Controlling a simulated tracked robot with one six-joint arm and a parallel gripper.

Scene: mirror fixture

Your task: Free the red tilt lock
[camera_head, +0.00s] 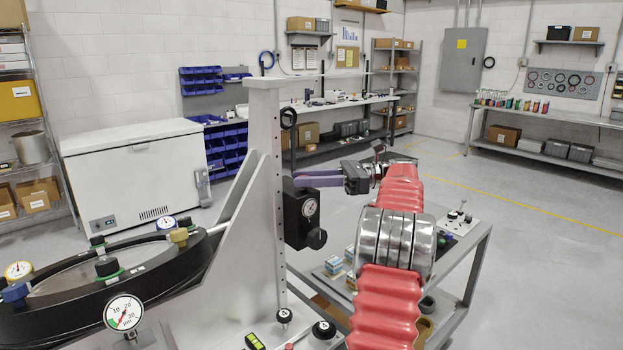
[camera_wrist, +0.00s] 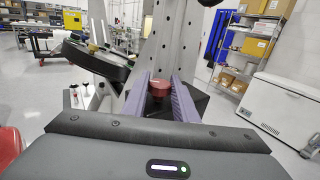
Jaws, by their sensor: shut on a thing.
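The red tilt lock (camera_wrist: 159,88) shows in the wrist view as a round red knob between my two purple fingers. My gripper (camera_wrist: 161,82) is shut on it, with one finger on each side. In the head view my gripper (camera_head: 303,180) reaches from the right to the top of a black block (camera_head: 296,217) on the grey upright (camera_head: 266,180). The red lock is hidden there. The block carries a white dial and a black knob (camera_head: 316,239). The black mirror ring (camera_head: 110,290) is at the left, with several dials and coloured knobs.
A grey cart (camera_head: 462,285) with small parts stands behind my red arm. A white chest freezer (camera_head: 135,168) stands at the back left. Black knobs (camera_head: 324,330) rise from the fixture base at the front. Open floor lies at the right.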

